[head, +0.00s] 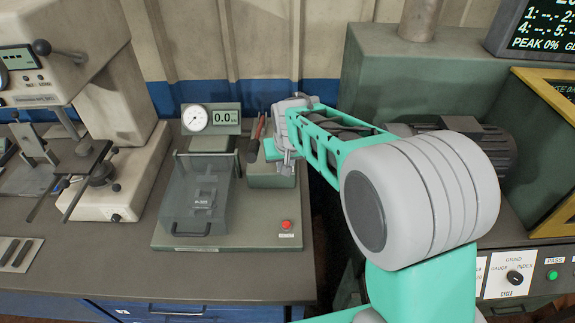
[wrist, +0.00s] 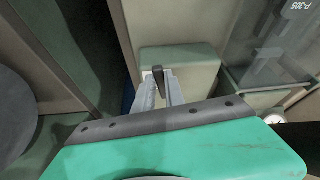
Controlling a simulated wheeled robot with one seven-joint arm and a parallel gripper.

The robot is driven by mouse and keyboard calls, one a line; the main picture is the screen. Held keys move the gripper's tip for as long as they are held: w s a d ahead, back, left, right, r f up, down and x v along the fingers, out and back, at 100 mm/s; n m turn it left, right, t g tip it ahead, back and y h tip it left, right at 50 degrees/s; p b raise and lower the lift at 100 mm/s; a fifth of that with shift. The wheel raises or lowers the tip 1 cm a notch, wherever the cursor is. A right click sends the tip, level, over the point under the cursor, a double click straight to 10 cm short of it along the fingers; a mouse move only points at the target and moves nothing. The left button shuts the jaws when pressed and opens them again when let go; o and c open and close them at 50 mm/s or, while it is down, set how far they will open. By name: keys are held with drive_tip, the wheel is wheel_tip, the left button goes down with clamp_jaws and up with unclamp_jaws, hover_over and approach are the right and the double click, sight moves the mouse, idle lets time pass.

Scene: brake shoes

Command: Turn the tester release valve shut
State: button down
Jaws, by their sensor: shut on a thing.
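The tester (head: 170,238) stands on the bench, with a round dial gauge (head: 197,118), a display (head: 226,117) reading about 0.0, and a clear guard box (head: 195,200). A green block (head: 270,180) sits at its right side; the block also shows in the wrist view (wrist: 195,65). My gripper (head: 286,162) is over this block, pointing down. In the wrist view my gripper (wrist: 159,92) is shut on a small dark upright bar, the release valve handle (wrist: 158,74). In the head view the gripper hides the valve, so its turn angle cannot be told.
A red button (head: 286,225) is on the tester's front right. A grey press machine (head: 110,110) stands at left, a green machine (head: 385,80) at right. Clear bench (head: 110,265) lies in front.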

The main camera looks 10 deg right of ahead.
drive_tip(key=shift+a+m, duration=0.2)
drive_tip(key=shift+m, duration=0.1)
drive_tip(key=c, duration=1.4)
unclamp_jaws()
drive_tip(key=shift+r, duration=0.1)
drive_tip(key=v, duration=0.7)
drive_tip(key=shift+s+r+b, duration=0.2)
drive_tip(key=shift+r+b, duration=0.1)
drive_tip(key=shift+b, duration=0.15)
drive_tip(key=shift+a, duration=0.1)
